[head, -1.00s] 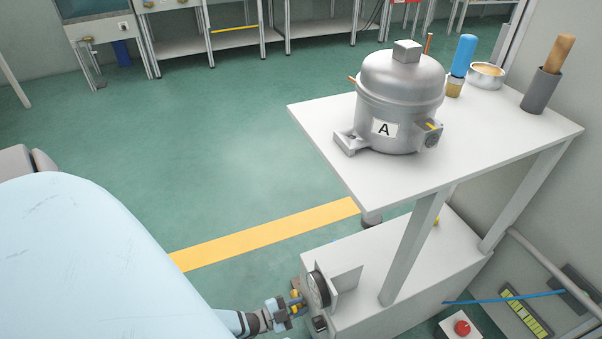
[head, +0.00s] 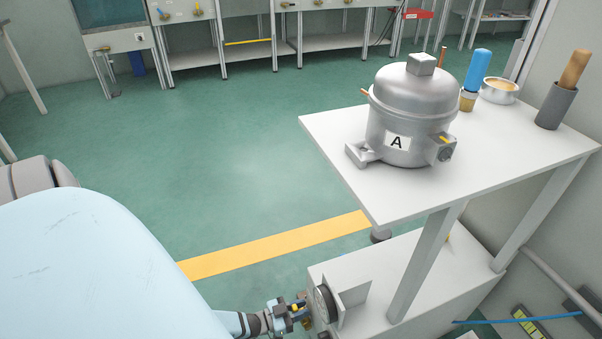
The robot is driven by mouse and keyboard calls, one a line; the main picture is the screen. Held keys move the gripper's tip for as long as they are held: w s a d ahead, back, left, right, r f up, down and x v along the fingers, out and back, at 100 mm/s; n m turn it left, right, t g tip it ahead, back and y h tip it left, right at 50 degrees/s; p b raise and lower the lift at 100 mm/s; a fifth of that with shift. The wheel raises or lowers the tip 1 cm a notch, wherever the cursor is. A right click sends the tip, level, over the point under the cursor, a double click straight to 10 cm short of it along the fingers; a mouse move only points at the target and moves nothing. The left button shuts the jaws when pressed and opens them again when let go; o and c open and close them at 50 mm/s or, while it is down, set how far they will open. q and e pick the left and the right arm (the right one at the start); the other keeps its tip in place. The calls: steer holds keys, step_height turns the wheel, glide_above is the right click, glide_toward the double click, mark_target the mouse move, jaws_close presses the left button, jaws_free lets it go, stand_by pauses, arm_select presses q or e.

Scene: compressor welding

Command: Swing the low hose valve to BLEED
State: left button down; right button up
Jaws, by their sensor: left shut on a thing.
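My left gripper (head: 290,312) is low in the head view, at the left end of the white box under the table. It is shut on the low hose valve, beside the round gauge (head: 325,303). Only small brass-yellow bits of the valve (head: 306,322) show; the fingers hide most of it. I cannot read its handle angle or any BLEED mark. My right gripper is out of view.
A grey compressor (head: 411,115) marked A stands on the white table (head: 335,135) above. A blue-handled tool (head: 477,70), a metal bowl (head: 500,90) and a grey cup (head: 556,106) stand behind it. The white box (head: 440,275) sits below. Green floor lies open at left.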

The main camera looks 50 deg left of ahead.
arm_select(q)
steer(key=shift+a, duration=0.1)
steer(key=c, duration=1)
jaws_free()
steer(key=shift+o, duration=0.2)
steer(key=p+v, duration=0.2)
steer(key=v, duration=1.2)
steer(key=shift+p, duration=0.3)
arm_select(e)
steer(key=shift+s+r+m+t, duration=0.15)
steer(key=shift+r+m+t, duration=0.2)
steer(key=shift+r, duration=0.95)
